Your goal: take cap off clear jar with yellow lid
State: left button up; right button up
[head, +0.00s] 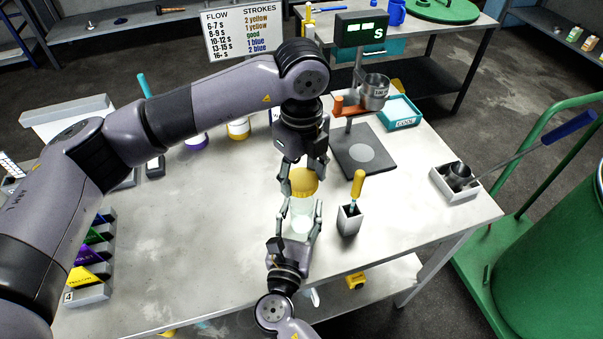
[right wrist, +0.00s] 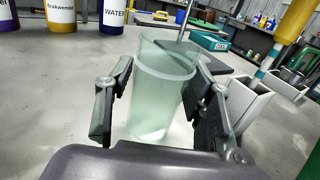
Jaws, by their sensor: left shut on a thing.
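The clear jar (head: 302,217) stands on the grey table, pale green and see-through. In the right wrist view the jar (right wrist: 160,95) shows an uncovered rim. My left gripper (head: 303,182) comes from above and is shut on the yellow lid (head: 304,178), which it holds over the jar. My right gripper (head: 301,208) comes from the near side, with one finger on each side of the jar. In the right wrist view the right gripper (right wrist: 160,85) is open, with a gap between its left finger and the jar wall.
A small grey holder (head: 349,220) with a yellow-handled tool (head: 357,185) stands just right of the jar. A dark plate (head: 366,150) with a cup stand is behind it. A sign (head: 243,35) stands at the back.

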jog(key=shift+o, duration=1)
